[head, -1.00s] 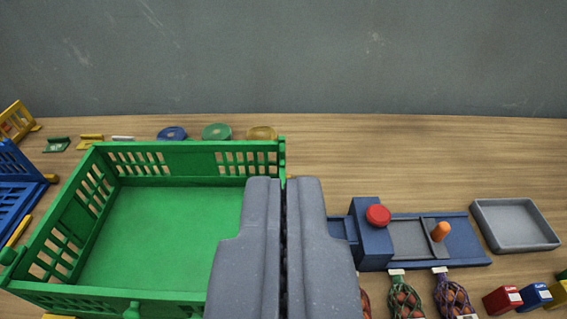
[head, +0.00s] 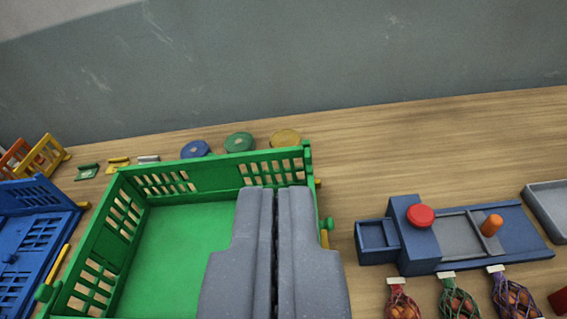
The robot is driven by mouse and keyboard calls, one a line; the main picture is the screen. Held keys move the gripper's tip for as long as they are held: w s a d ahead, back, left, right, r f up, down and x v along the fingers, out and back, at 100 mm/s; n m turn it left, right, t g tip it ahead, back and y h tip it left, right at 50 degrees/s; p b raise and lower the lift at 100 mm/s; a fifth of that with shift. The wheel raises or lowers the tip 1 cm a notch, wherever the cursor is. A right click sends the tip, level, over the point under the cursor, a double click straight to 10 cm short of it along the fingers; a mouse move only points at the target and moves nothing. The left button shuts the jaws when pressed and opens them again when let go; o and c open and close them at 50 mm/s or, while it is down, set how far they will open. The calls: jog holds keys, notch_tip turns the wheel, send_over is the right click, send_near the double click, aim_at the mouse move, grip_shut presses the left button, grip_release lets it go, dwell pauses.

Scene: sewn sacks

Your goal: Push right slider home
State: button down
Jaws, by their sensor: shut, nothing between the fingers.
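A blue slider device (head: 436,255) lies on the table to the right of my gripper. It has a raised block with a red round button (head: 420,215) on top. On its right part a grey slider plate (head: 461,236) sits in the blue track, with an orange knob (head: 492,225) standing at its right end. A small open blue tray (head: 376,237) sticks out on the left of the block. My gripper (head: 273,190) is shut and empty, in front of the green crate's right part and apart from the device.
A green crate (head: 207,172) stands left of centre, partly hidden by my gripper. Several net sacks (head: 457,301) lie in front of the device. A grey tray (head: 548,205) is at the right edge, a blue crate (head: 35,220) at the left. Table behind the device is clear.

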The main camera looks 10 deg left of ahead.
jog(key=w+f+m+g+p, duration=0.1)
jog(key=w+f+m+p, duration=0.3)
jog(key=f+m+p, duration=0.1)
jog(key=w+f+m+g+p, duration=0.1)
jog(key=w+f+m+p, duration=0.3)
jog(key=f+m+p, duration=0.1)
jog(key=w+f+m+g+p, duration=0.1)
jog(key=w+f+m+p, duration=0.3)
jog(key=f+m+p, duration=0.2)
jog(key=shift+d+f+h+p, duration=0.15)
jog(key=shift+f+p, duration=0.15)
jog(key=shift+f, duration=0.2)
jog(key=shift+d+f+h+p, duration=0.15)
jog(key=shift+f+p, duration=0.1)
jog(key=shift+f, duration=0.25)
jog(key=shift+d+f+m, duration=0.1)
jog(key=shift+f+m, duration=0.2)
jog(key=shift+f, duration=0.05)
send_near(310, 162)
jog(key=w+f, duration=0.1)
jog(key=f, duration=0.2)
jog(key=shift+w+f, duration=0.1)
jog(key=shift+w, duration=2.2)
